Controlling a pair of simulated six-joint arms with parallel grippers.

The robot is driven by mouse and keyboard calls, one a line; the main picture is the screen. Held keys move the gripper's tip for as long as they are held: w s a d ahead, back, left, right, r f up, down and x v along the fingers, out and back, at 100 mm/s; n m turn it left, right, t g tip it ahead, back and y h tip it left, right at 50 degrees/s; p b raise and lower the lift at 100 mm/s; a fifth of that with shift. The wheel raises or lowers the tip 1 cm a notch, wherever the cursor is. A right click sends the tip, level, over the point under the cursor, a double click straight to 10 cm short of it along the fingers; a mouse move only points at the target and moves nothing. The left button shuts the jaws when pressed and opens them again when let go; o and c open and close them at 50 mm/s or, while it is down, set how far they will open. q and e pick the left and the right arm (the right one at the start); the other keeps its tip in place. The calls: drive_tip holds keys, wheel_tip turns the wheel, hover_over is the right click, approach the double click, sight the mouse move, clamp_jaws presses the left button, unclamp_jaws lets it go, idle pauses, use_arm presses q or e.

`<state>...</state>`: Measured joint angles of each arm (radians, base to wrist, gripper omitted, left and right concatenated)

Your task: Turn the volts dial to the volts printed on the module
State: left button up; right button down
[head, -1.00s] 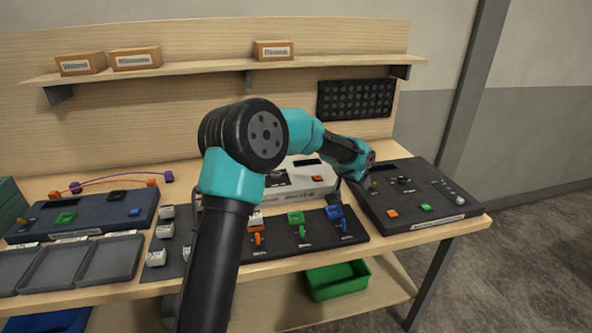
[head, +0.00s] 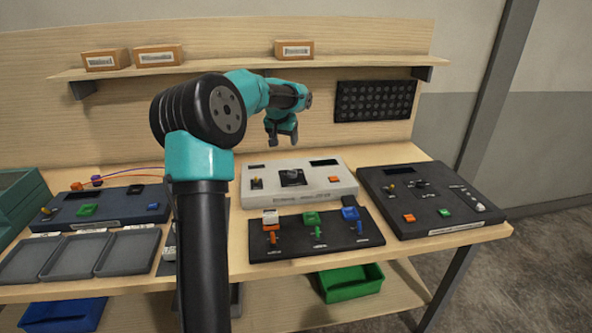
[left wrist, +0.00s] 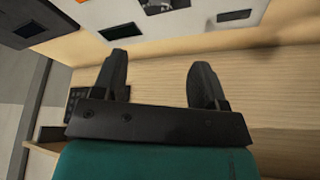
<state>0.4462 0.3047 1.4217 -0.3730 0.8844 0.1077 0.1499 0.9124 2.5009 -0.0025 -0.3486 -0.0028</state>
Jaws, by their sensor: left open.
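A white console (head: 325,202) stands at the middle of the bench, with a toggle, an orange button and a dark display. A dark dial (head: 292,177) sits on a black square on its top; I cannot read its marks. My left gripper (head: 283,142) is open and empty, raised above and behind the white console, fingers pointing down. Its two fingers show apart in the left wrist view (left wrist: 160,65). I cannot tell which piece is the module, and no printed volts are legible. My right gripper is not in view.
A dark console (head: 465,190) with orange and green buttons stands at the right. A black panel (head: 340,238) with orange, green and blue levers lies in front. Grey trays (head: 128,250) and another dark console (head: 115,215) are at left. A shelf (head: 230,68) runs behind.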

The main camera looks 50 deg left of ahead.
sight(292, 173)
use_arm(q)
drive_tip(key=shift+f, duration=0.1)
drive_tip(key=x, duration=1.7)
drive_tip(key=shift+f, duration=0.15)
drive_tip(key=shift+c, duration=0.3)
drive_tip(key=c, duration=0.9)
drive_tip(key=shift+o, duration=0.2)
